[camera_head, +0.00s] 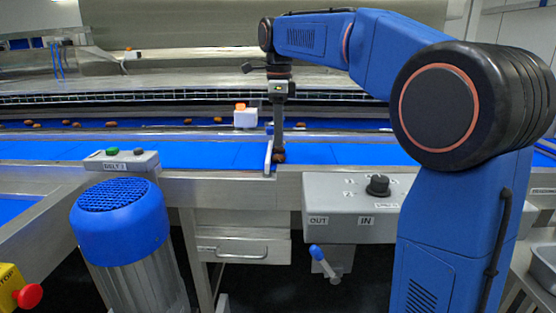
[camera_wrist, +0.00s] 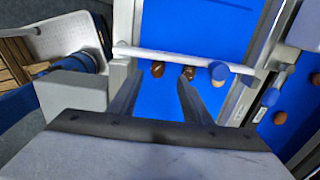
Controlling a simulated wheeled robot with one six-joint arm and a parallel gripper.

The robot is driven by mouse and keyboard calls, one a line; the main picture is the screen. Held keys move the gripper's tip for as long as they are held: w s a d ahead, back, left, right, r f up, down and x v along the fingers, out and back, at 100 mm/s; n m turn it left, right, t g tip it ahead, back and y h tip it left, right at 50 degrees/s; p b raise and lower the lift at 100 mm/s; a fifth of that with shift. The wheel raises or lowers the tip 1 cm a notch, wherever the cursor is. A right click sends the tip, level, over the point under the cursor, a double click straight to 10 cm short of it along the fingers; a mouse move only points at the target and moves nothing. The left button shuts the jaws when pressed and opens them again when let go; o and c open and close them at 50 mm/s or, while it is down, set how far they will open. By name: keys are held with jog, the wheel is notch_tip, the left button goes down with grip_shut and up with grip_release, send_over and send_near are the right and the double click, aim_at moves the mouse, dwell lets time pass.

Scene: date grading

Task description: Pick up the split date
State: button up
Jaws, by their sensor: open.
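In the wrist view two brown dates lie on the blue belt (camera_wrist: 165,22) close to a pale cross bar. The left date (camera_wrist: 158,68) is ahead of the gap between my fingers, and the right date (camera_wrist: 188,73) is near the right fingertip. I cannot tell which one is split. My gripper (camera_wrist: 158,82) is open, with nothing seen between its fingers. In the head view my gripper (camera_head: 279,147) points down over the near blue belt (camera_head: 215,155), with a brown date (camera_head: 279,158) at its tips; the other date is not clear there.
The cross bar (camera_wrist: 150,51) with a blue knob (camera_wrist: 218,70) spans the belt close to the fingertips. Several dates lie on the far belt (camera_head: 70,125). A white box (camera_head: 245,118) stands behind my gripper. A control panel (camera_head: 335,208) is at the front right.

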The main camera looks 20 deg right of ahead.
aim_at(278, 159)
jog(key=shift+s+a+f, duration=0.1)
jog(key=shift+f, duration=1.4)
jog(key=shift+s+a+f, duration=0.1)
jog(key=shift+f, duration=1.4)
jog(key=shift+c, duration=0.7)
jog(key=c, duration=0.7)
